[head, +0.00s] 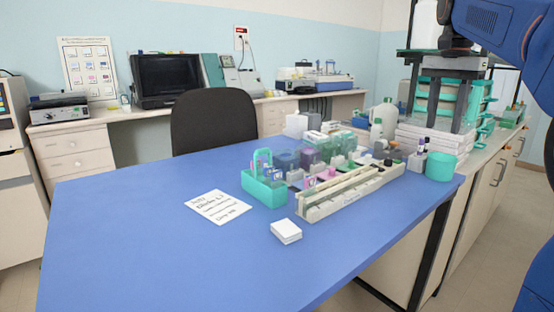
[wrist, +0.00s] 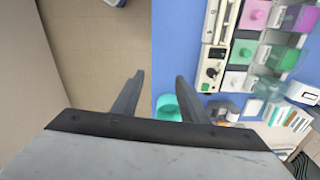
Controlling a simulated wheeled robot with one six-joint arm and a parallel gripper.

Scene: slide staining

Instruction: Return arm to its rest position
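My gripper (head: 444,98) hangs at the upper right of the head view, pointing down above the right end of the blue table. In the wrist view its two fingers (wrist: 157,95) are spread apart with nothing between them. Below them the wrist view shows beige floor and the edge of the blue table (head: 140,225). My blue arm comes in from the upper right of the head view.
A teal cup (head: 441,166) stands at the table's right edge, also visible near the right finger in the wrist view (wrist: 168,107). A long white rack (head: 345,195), a teal slide holder (head: 265,190), a paper note (head: 218,207) and white stack (head: 286,231) lie on the table. Its left is clear.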

